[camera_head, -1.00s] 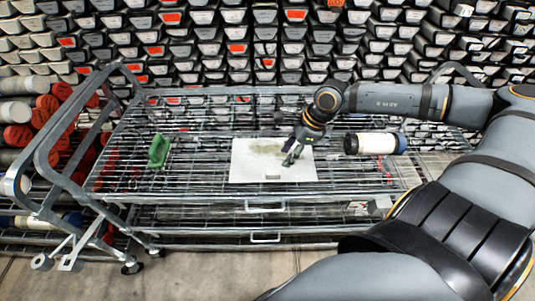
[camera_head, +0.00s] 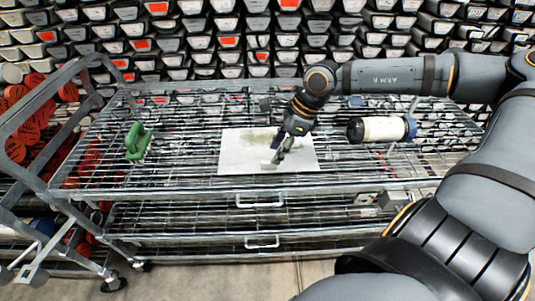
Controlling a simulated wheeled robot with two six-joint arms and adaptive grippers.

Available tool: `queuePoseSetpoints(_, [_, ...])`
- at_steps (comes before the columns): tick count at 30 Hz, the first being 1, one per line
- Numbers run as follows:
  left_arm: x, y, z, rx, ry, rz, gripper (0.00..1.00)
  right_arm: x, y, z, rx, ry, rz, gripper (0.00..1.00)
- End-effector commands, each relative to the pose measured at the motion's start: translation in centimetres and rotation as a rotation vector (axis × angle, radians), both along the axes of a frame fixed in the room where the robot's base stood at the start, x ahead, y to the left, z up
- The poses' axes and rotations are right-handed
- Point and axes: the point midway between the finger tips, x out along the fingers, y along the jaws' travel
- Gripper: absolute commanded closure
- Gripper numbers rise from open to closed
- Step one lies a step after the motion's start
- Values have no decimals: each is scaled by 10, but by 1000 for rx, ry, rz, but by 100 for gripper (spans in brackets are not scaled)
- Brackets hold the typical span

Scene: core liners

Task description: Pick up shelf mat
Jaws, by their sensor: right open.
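The shelf mat (camera_head: 237,158) is a pale, flat, roughly rectangular sheet with a darker stain near its far edge. It lies on the wire top of a metal trolley. My right gripper (camera_head: 274,156) points down over the middle of the mat and is open. A small light object (camera_head: 268,165) shows on the mat right by its fingertips; I cannot tell whether they touch it. The gripper hides part of the mat. My left gripper is not in view.
A green item (camera_head: 137,142) stands on the trolley's left part. A white and dark cylinder (camera_head: 378,130) lies right of the mat. The trolley's tubular handle frame (camera_head: 42,95) rises at left. Racks of core boxes (camera_head: 230,40) fill the back.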

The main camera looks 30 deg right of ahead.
Motion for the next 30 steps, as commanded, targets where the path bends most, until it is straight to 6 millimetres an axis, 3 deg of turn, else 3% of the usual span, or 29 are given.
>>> queuePoseSetpoints(2, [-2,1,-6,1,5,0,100,0,0,-4,-1,1,0,58])
queuePoseSetpoints(9, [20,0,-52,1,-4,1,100,4,2,-26,-3,-1,-1,58])
queuePoseSetpoints(11, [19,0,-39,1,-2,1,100,5,4,-27,-8,8,0,58])
queuePoseSetpoints(16, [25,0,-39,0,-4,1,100,10,12,-46,-2,4,0,58])
queuePoseSetpoints(24, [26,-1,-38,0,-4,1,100,12,14,-48,1,-1,0,58])
queuePoseSetpoints(30, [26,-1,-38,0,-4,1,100,12,13,-48,1,-1,0,83])
